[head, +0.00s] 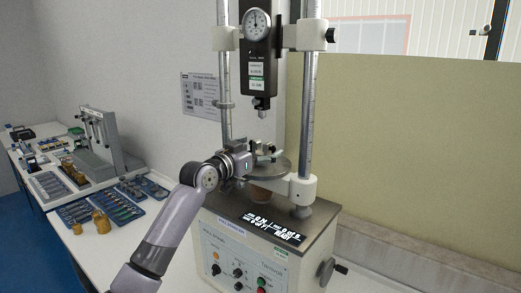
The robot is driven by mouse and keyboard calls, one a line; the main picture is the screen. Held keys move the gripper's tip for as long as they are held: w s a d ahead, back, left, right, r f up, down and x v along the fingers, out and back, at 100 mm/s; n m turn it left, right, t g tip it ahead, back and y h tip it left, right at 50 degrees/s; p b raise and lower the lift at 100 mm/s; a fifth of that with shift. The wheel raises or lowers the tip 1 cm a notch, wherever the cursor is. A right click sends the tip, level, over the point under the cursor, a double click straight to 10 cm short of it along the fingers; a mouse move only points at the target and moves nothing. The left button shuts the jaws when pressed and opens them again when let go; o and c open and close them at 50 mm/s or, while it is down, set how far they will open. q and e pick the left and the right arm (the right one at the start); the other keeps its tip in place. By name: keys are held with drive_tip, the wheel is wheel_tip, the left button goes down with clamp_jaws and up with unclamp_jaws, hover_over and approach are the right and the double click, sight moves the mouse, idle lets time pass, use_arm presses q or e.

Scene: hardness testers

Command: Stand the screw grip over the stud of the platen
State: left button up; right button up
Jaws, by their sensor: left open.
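The platen (276,173) is a round grey metal disc between the two columns of the test stand, below the force gauge. My left gripper (266,151) is over the platen, its fingers pointing right, and open. A small metallic piece, which looks like the screw grip (268,147), shows at the fingertips, just above the platen. The fingers partly cover it, and I cannot tell whether it touches the platen. The platen's stud is hidden behind the gripper and this piece. My right gripper is not in view.
The force gauge (257,66) with its dial hangs above the platen between steel columns (309,100). The stand's control box (240,254) has knobs and a lit display. At left, a bench holds blue trays (100,206), brass weights and another tester (97,140).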

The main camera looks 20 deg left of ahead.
use_arm(q)
drive_tip(key=shift+f, duration=0.1)
drive_tip(key=shift+s, duration=0.15)
drive_tip(key=v, duration=1.1)
drive_tip(key=shift+s+a, duration=0.2)
drive_tip(key=shift+s, duration=0.15)
